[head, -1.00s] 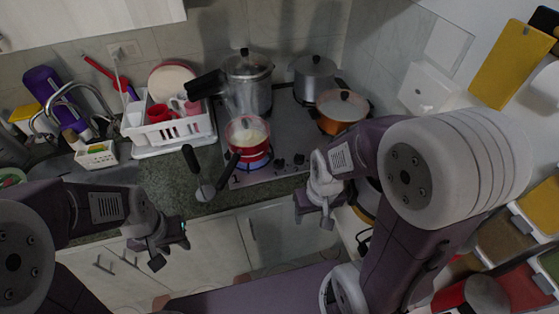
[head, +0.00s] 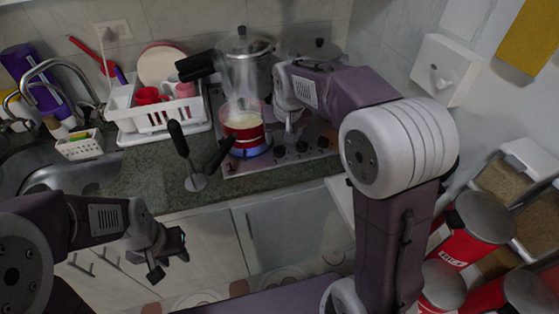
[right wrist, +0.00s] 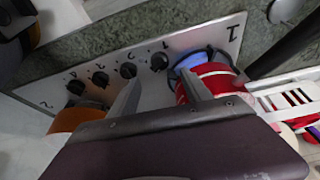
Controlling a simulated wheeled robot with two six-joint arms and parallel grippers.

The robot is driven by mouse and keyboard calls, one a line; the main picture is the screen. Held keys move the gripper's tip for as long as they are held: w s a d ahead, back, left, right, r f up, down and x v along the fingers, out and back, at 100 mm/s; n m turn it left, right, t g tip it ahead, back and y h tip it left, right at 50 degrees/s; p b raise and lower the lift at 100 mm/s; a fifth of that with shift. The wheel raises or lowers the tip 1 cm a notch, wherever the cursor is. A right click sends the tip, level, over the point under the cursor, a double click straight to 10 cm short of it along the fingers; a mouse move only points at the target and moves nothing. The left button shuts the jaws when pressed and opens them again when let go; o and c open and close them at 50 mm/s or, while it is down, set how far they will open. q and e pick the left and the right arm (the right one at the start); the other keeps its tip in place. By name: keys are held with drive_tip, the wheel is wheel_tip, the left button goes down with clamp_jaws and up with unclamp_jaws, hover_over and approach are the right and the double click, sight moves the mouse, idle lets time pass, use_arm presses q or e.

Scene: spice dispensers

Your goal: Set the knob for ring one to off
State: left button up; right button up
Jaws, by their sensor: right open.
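The stove (head: 235,168) has a row of black knobs along its front panel. The knob beside the red pot (right wrist: 159,62) is at the ring-one end of the row, by the printed marks. A blue flame (head: 250,152) burns under the red pot (head: 243,128); it also shows in the right wrist view (right wrist: 187,64). My right gripper (right wrist: 160,78) is open and empty above the panel, its fingers to either side of that knob in the picture; contact cannot be told. In the head view its tips are partly hidden. My left gripper (head: 170,262) is open and empty before the cabinets.
The pot's dark handle (head: 220,154) juts toward the front left. A tall steel pot (head: 245,70) stands behind it. A black-handled utensil (head: 180,140) is on the counter, left of the stove. A white dish rack (head: 160,118) stands further left. Red canisters (head: 470,230) are at right.

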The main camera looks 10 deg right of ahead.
sight(280, 149)
drive_tip(key=x, duration=0.8)
drive_tip(key=shift+w+f+b, duration=0.15)
drive_tip(key=shift+f+b, duration=0.2)
clamp_jaws()
